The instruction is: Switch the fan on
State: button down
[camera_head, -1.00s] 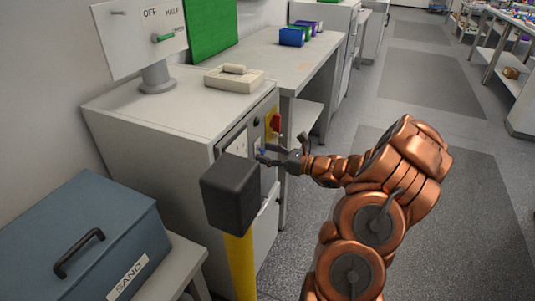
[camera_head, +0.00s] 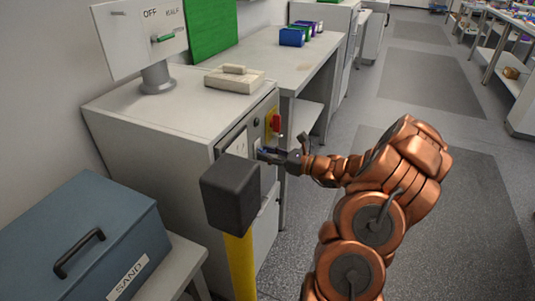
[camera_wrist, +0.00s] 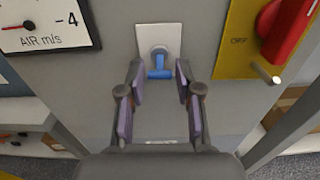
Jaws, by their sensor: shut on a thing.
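A blue T-shaped handle (camera_wrist: 159,72) sticks out of a grey round mount on a white plate (camera_wrist: 147,38) on the front of the grey cabinet. An air-speed dial (camera_wrist: 45,22) marked "AIR m/s" is at the upper left of the wrist view.
A red knob (camera_wrist: 288,25) on a yellow plate (camera_wrist: 240,50) marked OFF is close on the right, with a small peg below. A black-topped yellow post (camera_head: 230,195) stands before the cabinet (camera_head: 150,115). A blue SAND box (camera_head: 75,235) is at left. The floor at right is clear.

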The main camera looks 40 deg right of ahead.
aim_at(261, 150)
jog(key=shift+r, duration=0.2)
jog(key=r+g+h+p, duration=0.1)
jog(key=g+p, duration=0.1)
jog(key=p, duration=0.4)
jog(key=shift+r, duration=0.15)
jog(key=g+p, duration=0.1)
jog(key=p, duration=0.1)
jog(key=g+h+p, duration=0.1)
jog(key=p, duration=0.2)
jog(key=shift+r+h, duration=0.3)
jog(key=shift+r, duration=0.05)
jog(key=g+p, duration=0.1)
jog(key=p, duration=0.2)
jog(key=g+h+p, duration=0.1)
jog(key=p, duration=0.2)
jog(key=r+g+h+p, duration=0.1)
jog(key=g+p, duration=0.1)
jog(key=p, duration=0.2)
jog(key=shift+w+a, duration=0.1)
jog(key=shift+a, duration=0.05)
jog(key=p, duration=0.3)
jog(key=shift+r+g+h, duration=0.1)
jog(key=shift+g+h, duration=0.2)
jog(key=shift+g, duration=0.1)
jog(key=shift+w+g+h+p, duration=0.15)
jog(key=shift+g+h+p, duration=0.25)
jog(key=shift+p, duration=0.7)
jog(key=c, duration=0.8)
grip_release()
